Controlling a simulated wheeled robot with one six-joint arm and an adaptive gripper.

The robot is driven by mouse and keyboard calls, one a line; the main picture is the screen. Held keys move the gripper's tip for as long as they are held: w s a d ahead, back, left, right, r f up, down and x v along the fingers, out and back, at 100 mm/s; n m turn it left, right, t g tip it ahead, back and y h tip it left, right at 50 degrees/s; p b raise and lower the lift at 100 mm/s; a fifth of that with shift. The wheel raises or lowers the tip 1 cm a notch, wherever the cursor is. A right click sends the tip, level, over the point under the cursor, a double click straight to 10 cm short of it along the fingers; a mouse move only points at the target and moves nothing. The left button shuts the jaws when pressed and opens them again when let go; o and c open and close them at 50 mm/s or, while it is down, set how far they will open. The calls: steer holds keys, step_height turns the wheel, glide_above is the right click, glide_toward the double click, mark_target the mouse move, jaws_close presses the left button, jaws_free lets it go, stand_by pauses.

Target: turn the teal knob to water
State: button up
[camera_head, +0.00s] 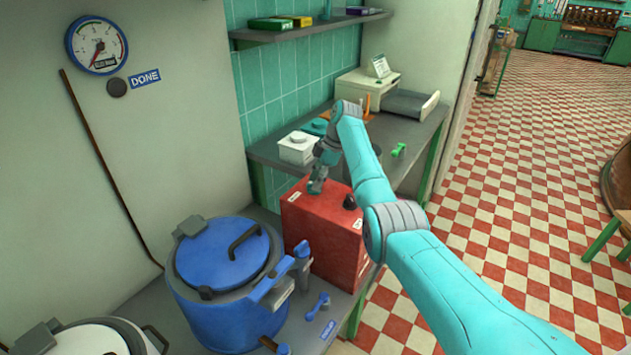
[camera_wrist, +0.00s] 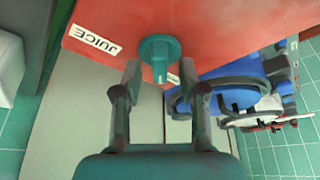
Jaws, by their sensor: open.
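The red box (camera_head: 322,232) stands on the counter to the right of the blue kettle. The teal knob (camera_wrist: 160,50) is on the red box's face, with its narrow grip pointing down in the wrist view. A white label reading JUICE (camera_wrist: 94,40) is up and left of the knob. Another white label (camera_wrist: 173,79) is down and right of it, partly hidden and unreadable. My gripper (camera_wrist: 160,76) is open, its two fingertips on either side of the knob's grip with gaps showing. In the head view my gripper (camera_head: 319,178) is at the top of the red box.
A dark knob (camera_head: 350,202) sits on the red box, right of my gripper. The blue kettle (camera_head: 225,260) stands close at the left. A white box (camera_head: 298,148) and a teal-lidded item are on the counter behind. A shelf (camera_head: 305,30) hangs above.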

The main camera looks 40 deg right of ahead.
steer(key=v, duration=1.1)
steer(key=shift+s+d+r, duration=0.1)
steer(key=shift+d+r, duration=0.05)
